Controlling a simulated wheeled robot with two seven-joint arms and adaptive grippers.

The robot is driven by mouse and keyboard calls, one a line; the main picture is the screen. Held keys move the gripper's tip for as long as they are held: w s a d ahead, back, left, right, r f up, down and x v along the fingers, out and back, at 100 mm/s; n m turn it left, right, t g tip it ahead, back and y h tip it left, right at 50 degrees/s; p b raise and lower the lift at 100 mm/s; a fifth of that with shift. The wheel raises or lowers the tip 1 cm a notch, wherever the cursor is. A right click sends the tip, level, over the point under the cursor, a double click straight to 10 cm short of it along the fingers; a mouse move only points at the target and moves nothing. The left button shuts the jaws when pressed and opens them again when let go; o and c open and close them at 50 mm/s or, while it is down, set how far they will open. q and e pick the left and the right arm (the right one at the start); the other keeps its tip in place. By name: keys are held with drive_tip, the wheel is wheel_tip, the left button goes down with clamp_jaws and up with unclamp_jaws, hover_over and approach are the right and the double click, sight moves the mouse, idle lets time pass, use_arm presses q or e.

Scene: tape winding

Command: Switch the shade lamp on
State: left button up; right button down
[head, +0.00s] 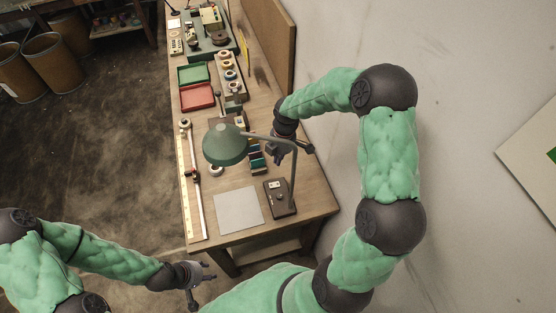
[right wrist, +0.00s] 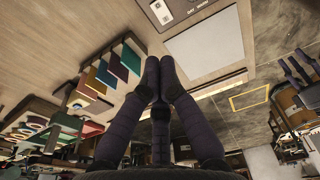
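No glow shows at the shade. The base also shows at the top of the right wrist view (right wrist: 172,12). My right gripper (head: 279,154) is behind the lamp's arm, above the table and apart from the base. Its fingertips (right wrist: 160,63) are together with nothing between them. My left gripper (head: 207,280) is open and empty, off the table's near edge.
A pale grey sheet (head: 238,211) lies left of the lamp base. A rail (head: 193,185) runs along the left table edge. Coloured cards in a rack (right wrist: 110,70) stand near the right gripper. Red (head: 198,97) and green trays lie farther back. A wall is on the right.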

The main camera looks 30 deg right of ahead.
drive_tip(key=shift+d, duration=0.1)
drive_tip(key=shift+s, duration=0.1)
drive_tip(key=shift+s+d+t+y+p, duration=0.15)
drive_tip(key=shift+s+y+p, duration=0.2)
drive_tip(key=shift+y, duration=0.25)
drive_tip(key=shift+s+d+t+y+p, duration=0.1)
drive_tip(key=shift+s+t+y+p, duration=0.1)
drive_tip(key=shift+y+p, duration=0.3)
drive_tip(key=shift+a, duration=0.1)
approach(274, 185)
drive_tip(key=a+f, duration=0.2)
drive_tip(key=f, duration=0.1)
drive_tip(key=a+f, duration=0.2)
drive_tip(key=shift+w, duration=0.35)
drive_tip(key=shift+a+f, duration=0.1)
drive_tip(key=shift+f, duration=0.5)
